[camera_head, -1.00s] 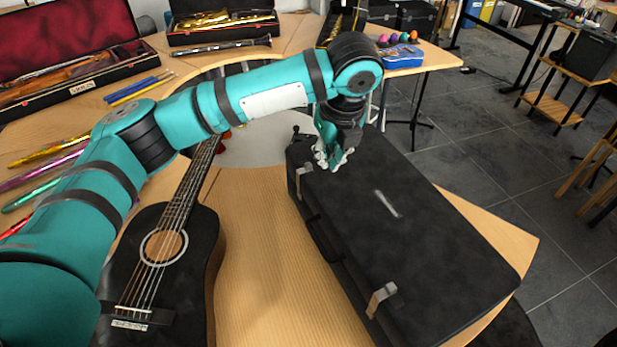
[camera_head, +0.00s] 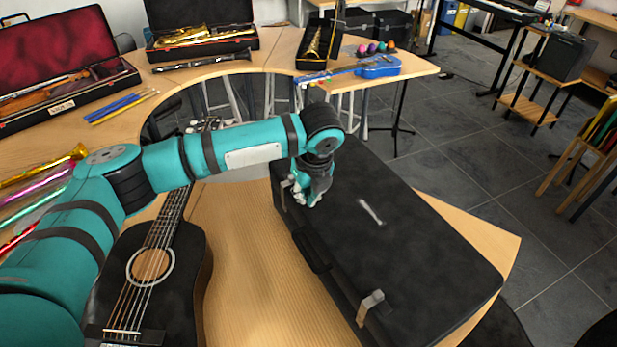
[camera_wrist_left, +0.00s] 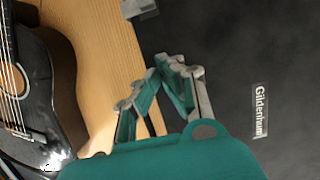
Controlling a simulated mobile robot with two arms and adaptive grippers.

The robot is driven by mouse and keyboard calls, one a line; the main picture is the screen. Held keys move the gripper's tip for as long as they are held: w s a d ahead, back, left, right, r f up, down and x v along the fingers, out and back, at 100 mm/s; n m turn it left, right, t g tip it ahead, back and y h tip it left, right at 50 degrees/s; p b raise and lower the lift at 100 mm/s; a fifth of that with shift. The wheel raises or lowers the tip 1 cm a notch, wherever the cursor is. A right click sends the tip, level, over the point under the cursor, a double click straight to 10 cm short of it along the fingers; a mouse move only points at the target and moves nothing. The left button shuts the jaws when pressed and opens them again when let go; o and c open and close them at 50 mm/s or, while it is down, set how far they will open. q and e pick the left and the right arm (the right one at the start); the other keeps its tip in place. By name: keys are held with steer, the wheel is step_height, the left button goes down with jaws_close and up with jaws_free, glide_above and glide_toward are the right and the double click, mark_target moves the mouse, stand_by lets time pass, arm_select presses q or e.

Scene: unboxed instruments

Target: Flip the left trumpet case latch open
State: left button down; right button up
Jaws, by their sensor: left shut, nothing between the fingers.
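The black trumpet case (camera_head: 405,240) lies on the wooden table, lid closed, with a small nameplate (camera_head: 371,211) on its top. Its far, left latch shows as a grey piece (camera_wrist_left: 140,8) at the case edge at the top of the left wrist view; in the head view my gripper crowds it. The near latch (camera_head: 370,303) is on the front edge and looks closed. My left gripper (camera_head: 304,202) is over the far end of the case, beside the far latch. Its fingers (camera_wrist_left: 170,66) are shut and empty, short of that latch in the wrist view. My right gripper is out of view.
A black guitar (camera_head: 150,265) lies left of the case, with bare table (camera_head: 245,270) between. Open instrument cases (camera_head: 65,65) stand on the table behind. Floor is beyond the case's right side.

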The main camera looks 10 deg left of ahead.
mark_target(291, 185)
arm_select(q)
steer(key=shift+w+a+f+p, duration=0.15)
steer(key=shift+w+a+p, duration=0.1)
steer(key=shift+w+a, duration=0.55)
steer(key=shift+w+a+f+p, duration=0.15)
steer(key=shift+w+a+p, duration=0.1)
steer(key=shift+w+a, duration=0.5)
steer(key=shift+d, duration=0.2)
steer(key=shift+w, duration=0.1)
steer(key=shift+w+a+r+p, duration=0.25)
steer(key=shift+w+a+p, duration=0.2)
steer(key=shift+w+p, duration=0.2)
steer(key=shift+w+a+f, duration=0.15)
steer(key=shift+w+a, duration=0.1)
steer(key=shift+f, duration=0.1)
